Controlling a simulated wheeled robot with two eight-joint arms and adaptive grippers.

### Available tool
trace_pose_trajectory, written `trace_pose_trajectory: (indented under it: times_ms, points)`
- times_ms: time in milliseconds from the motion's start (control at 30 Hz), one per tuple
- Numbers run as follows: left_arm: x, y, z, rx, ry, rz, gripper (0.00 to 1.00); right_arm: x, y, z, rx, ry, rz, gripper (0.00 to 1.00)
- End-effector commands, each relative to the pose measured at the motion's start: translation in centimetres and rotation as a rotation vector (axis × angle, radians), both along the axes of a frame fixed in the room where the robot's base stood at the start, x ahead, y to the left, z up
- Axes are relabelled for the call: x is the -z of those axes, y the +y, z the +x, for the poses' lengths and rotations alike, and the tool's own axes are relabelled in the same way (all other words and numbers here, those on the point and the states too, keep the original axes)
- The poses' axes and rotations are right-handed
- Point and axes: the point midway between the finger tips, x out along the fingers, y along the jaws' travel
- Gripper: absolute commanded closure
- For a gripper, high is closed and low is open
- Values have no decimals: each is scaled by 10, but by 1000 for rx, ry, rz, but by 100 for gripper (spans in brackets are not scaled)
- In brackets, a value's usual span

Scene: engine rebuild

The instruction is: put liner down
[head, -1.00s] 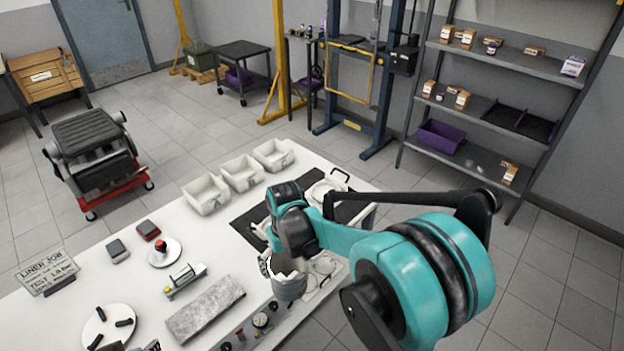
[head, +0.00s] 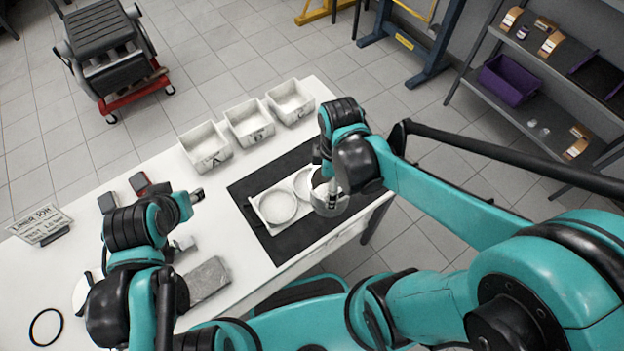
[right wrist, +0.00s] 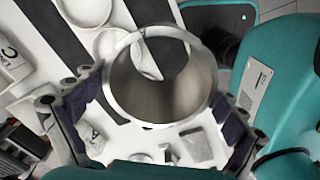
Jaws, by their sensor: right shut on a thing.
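The liner is a shiny, open-ended metal cylinder (right wrist: 178,97). In the head view it shows partly below my right gripper (head: 330,192), by the right end of a white two-ring tray (head: 264,219). In the right wrist view my right gripper (right wrist: 160,112) is shut on the liner, a dark-padded finger on each side. Its height above the mat is hard to tell. My left gripper (head: 196,195) is over the table's left part, with nothing visible in it; its finger gap is too small to judge.
The tray lies on a black mat (head: 244,190) with bare room around it. Three white bins (head: 207,146) stand along the table's back edge. A grey slab (head: 206,279), a sign (head: 40,226) and small blocks are to the left. My arms cover the near side.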

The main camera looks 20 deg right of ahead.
Motion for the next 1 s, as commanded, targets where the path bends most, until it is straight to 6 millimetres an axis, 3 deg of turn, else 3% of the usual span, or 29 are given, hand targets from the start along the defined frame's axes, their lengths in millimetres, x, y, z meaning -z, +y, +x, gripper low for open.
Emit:
trace_pose_trajectory:
  times_ms: [167, 400, 600, 833, 1000]
  points:
    - [7, 0, 0, 0, 0, 0, 60, 10, 4, 11, -65, -1, -1, 49]
    - [27, 0, 0, 0, 0, 0, 60, 45, 13, 65, -64, -2, 0, 49]
    - [37, 0, 0, 0, 0, 0, 60, 65, 19, 100, -62, -1, -1, 49]
    - [41, 0, 0, 0, 0, 0, 60, 75, 21, 110, -61, 0, -1, 49]
    - [52, 0, 0, 0, 0, 0, 60, 101, 21, 110, -61, -2, 0, 49]
